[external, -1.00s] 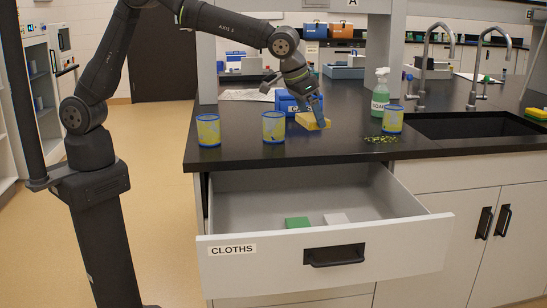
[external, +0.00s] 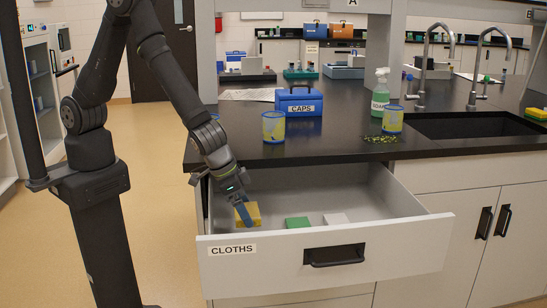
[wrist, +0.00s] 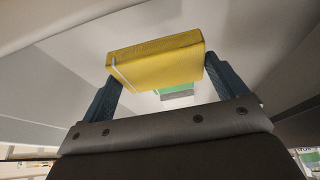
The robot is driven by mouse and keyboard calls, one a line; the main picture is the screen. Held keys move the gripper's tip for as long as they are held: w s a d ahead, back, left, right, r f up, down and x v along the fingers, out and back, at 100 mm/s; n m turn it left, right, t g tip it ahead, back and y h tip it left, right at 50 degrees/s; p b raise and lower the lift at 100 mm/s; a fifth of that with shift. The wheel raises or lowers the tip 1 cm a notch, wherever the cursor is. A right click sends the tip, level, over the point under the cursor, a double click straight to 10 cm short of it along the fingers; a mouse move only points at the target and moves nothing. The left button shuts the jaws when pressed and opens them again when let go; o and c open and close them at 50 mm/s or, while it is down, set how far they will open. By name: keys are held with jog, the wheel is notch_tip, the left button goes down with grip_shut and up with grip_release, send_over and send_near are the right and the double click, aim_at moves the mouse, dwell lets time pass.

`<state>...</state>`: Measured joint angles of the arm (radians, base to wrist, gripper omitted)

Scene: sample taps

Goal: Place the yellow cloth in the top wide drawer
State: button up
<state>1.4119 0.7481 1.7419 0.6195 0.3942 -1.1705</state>
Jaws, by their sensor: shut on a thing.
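The yellow cloth (external: 248,213) is a folded block inside the left part of the open top wide drawer (external: 410,255), labelled CLOTHS. My gripper (external: 242,212) reaches down into the drawer and is shut on the cloth. In the wrist view, the yellow cloth (wrist: 160,62) sits between the two blue fingers of my gripper (wrist: 168,85). I cannot tell whether the cloth touches the drawer floor. A green cloth (external: 297,222) and a white cloth (external: 336,218) lie in the drawer to the right. The green cloth also shows in the wrist view (wrist: 176,89).
On the black counter (external: 340,148) stand a blue CAPS box (external: 299,104), yellow-and-blue cups (external: 273,127), (external: 393,120), and a green soap bottle (external: 381,95). Small debris lies near the right cup. A sink (external: 470,125) is at right. The drawer's rear middle is clear.

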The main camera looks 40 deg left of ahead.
jog(key=shift+f, duration=2.85)
jog(key=shift+f, duration=0.15)
jog(key=o, duration=0.7)
jog(key=v, duration=1.2)
jog(key=shift+r, duration=0.2)
